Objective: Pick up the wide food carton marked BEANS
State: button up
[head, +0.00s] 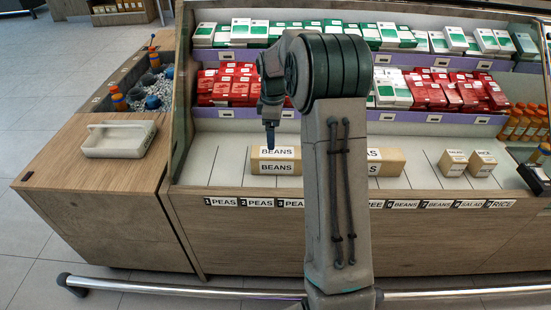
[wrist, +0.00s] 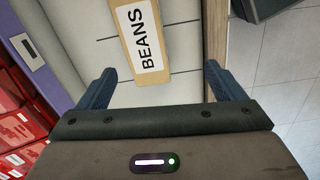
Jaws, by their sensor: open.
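The wide tan carton marked BEANS (head: 276,167) lies on the lower white shelf, left of my arm in the head view. Its white label reads BEANS on top and on the front. In the wrist view the carton (wrist: 142,42) lies ahead, between the lines of my two fingers. My gripper (wrist: 155,84) is open and empty, its blue fingers spread wider than the carton. In the head view my gripper (head: 270,135) points down above the carton; contact does not show. Another wide tan carton (head: 385,162) is partly hidden behind my arm.
Two small tan cartons (head: 468,163) stand farther right on the shelf. Red packs (head: 228,85) and green-white packs (head: 265,33) fill the upper shelves. A front board (head: 240,225) with labels edges the shelf. A white tray (head: 119,138) sits on the left counter.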

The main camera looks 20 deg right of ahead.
aim_at(277, 152)
jog(key=w+d+f, duration=0.1)
jog(key=w+f+n, duration=0.1)
jog(key=shift+w+d+f, duration=0.15)
jog(key=shift+d+f, duration=0.15)
jog(key=shift+d, duration=0.1)
notch_tip(277, 152, down, 7)
jog(key=shift+f, duration=0.1)
jog(key=shift+d+f, duration=0.15)
jog(key=shift+f, duration=3)
jog(key=shift+w, duration=0.1)
jog(key=c, duration=1.2)
